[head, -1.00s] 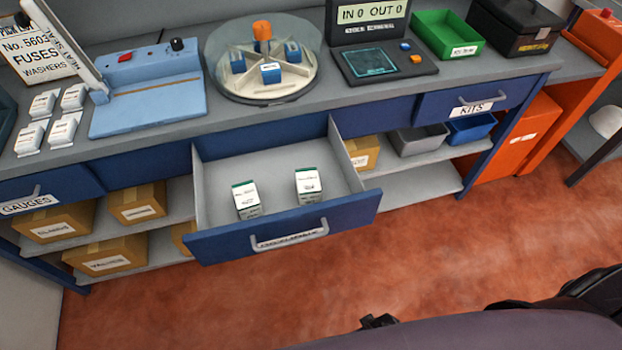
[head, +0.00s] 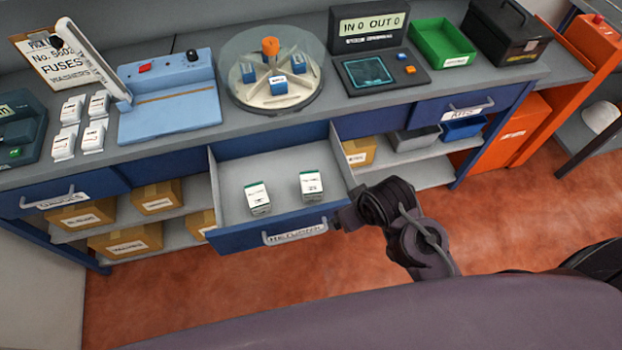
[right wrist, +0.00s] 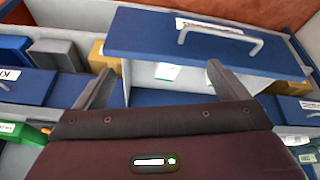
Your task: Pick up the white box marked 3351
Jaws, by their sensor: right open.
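Two small white boxes with green edges stand in the open blue drawer: a left one (head: 258,199) and a right one (head: 312,186). Their printed marks are too small to read, so I cannot tell which is 3351. My right gripper (head: 347,211) is at the drawer's front right corner, apart from both boxes. In the right wrist view my right gripper (right wrist: 160,84) is open and empty, with the drawer front (right wrist: 150,38) beyond its fingers. A white box (right wrist: 168,72) shows between the fingers there, partly hidden. My left gripper is not in view.
The open drawer (head: 228,240) juts out below the counter, its walls around the boxes. On the counter stand a blue fixture (head: 170,118), a round carousel (head: 272,98), a terminal (head: 375,72) and a green bin (head: 441,42). Cardboard boxes (head: 125,243) sit on shelves below.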

